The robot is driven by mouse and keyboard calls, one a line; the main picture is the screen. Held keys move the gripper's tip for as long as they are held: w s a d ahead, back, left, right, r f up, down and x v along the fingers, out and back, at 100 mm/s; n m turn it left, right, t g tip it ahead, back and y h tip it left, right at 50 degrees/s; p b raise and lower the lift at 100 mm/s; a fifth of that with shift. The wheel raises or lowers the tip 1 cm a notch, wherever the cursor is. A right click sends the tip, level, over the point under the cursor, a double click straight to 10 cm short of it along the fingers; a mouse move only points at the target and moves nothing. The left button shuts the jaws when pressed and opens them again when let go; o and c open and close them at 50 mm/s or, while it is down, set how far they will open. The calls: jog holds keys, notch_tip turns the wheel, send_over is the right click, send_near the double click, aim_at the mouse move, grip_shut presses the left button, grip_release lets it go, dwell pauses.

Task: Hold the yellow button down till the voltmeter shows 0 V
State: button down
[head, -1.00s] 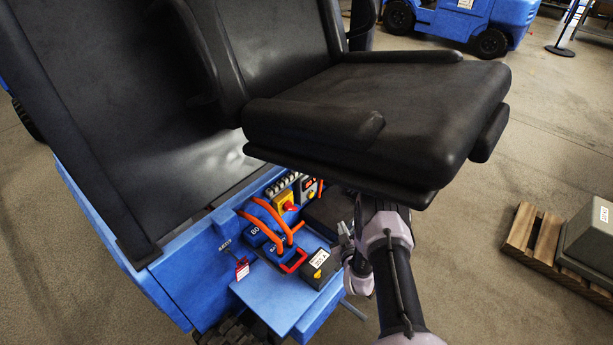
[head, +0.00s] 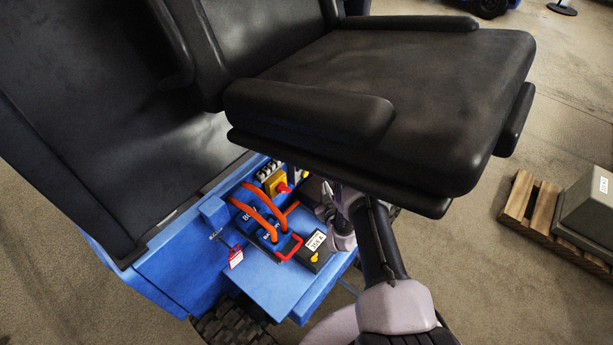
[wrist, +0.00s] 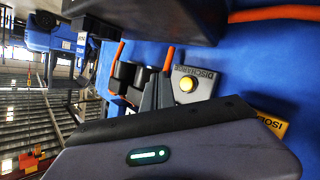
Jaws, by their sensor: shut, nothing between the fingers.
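The yellow button (wrist: 186,84) sits on a grey panel marked "DISCHARGE" (wrist: 194,73) in the wrist view. My gripper (wrist: 156,86) is shut and empty, its grey fingers just left of the button in that picture. I cannot tell the depth between them, and no contact is visible. In the head view my gripper (head: 327,212) is partly visible under the raised seat's edge. The button's panel and the voltmeter are hidden there by the seat and arm. No voltmeter reading is visible now.
The raised black seat (head: 400,95) overhangs the work area. Orange cables (head: 265,203), a red handle (head: 290,247), a red-and-yellow switch (head: 280,187) and a grey box marked in amperes (head: 315,250) crowd the blue truck body (head: 255,280).

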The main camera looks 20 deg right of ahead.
jog(key=w+a+b, duration=0.1)
jog(key=w, duration=0.1)
jog(key=w+a+b, duration=0.1)
jog(key=shift+w+a+f, duration=0.15)
jog(key=shift+w+a, duration=0.05)
jog(key=shift+w, duration=0.2)
jog(key=shift+w+a, duration=0.2)
jog(key=shift+w, duration=0.15)
dwell(1.4)
jog(key=shift+w+a+b, duration=0.2)
jog(key=shift+w+b, duration=0.05)
jog(key=shift+b, duration=0.25)
jog(key=shift+w+a+b, duration=0.35)
jog(key=shift+w+b, duration=0.05)
jog(key=shift+w, duration=0.15)
dwell(0.5)
dwell(3.5)
jog(key=shift+s+d+p, duration=0.35)
jog(key=shift+s+d, duration=0.2)
jog(key=shift+s, duration=0.3)
